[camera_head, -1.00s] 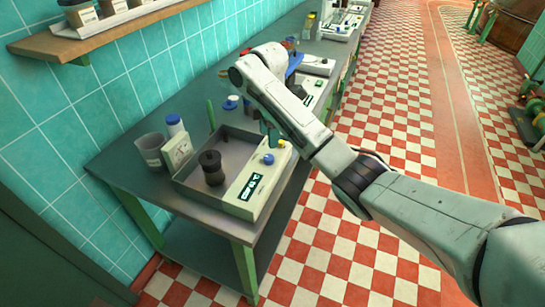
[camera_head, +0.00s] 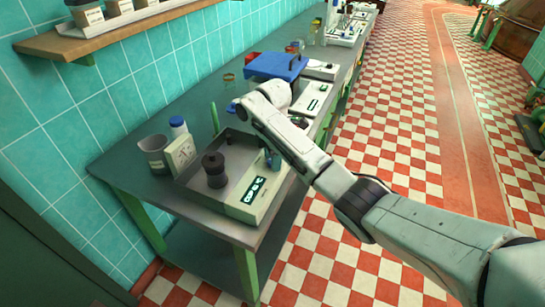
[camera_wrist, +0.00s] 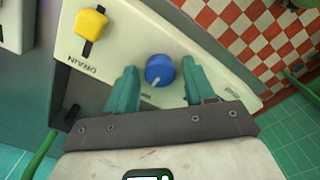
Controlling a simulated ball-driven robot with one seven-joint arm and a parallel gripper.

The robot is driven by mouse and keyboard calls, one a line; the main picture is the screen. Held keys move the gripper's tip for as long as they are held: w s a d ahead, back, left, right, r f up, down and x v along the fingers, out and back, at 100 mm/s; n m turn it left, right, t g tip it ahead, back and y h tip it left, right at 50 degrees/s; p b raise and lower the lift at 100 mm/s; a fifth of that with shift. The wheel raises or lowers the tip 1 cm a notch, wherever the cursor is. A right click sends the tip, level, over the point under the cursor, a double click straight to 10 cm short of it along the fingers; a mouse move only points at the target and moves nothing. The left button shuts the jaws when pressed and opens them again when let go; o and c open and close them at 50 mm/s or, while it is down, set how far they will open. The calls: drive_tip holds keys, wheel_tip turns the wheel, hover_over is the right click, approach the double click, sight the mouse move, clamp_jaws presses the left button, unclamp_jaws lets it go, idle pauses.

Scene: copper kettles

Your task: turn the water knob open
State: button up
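A round blue knob (camera_wrist: 160,70) with a pale pointer line sits on the cream panel (camera_wrist: 228,88) of a machine. Its label is not visible. My gripper (camera_wrist: 159,66) is open, with one teal finger on each side of the blue knob and a gap showing on both sides. Whether either finger touches it is not clear.
A yellow slider (camera_wrist: 90,24) marked DRAIN is on the same panel. The machine's tray (camera_head: 229,147) holds a dark cylinder (camera_head: 215,169). A grey cup (camera_head: 154,153), a dial box (camera_head: 181,154) and a blue-capped bottle (camera_head: 178,126) stand to its left. A blue-lidded device (camera_head: 276,66) is behind.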

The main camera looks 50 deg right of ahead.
drive_tip(key=c, duration=0.9)
drive_tip(key=shift+r+m+p, duration=0.1)
drive_tip(key=shift+m+p, duration=0.2)
drive_tip(key=m+p, duration=0.2)
drive_tip(key=shift+r+m, duration=0.1)
drive_tip(key=shift+m, duration=0.3)
drive_tip(key=m+p, duration=0.3)
drive_tip(key=m, duration=0.2)
drive_tip(key=m+p, duration=0.1)
drive_tip(key=m, duration=0.4)
drive_tip(key=shift+w+m, duration=0.1)
drive_tip(key=shift+m, duration=2.1)
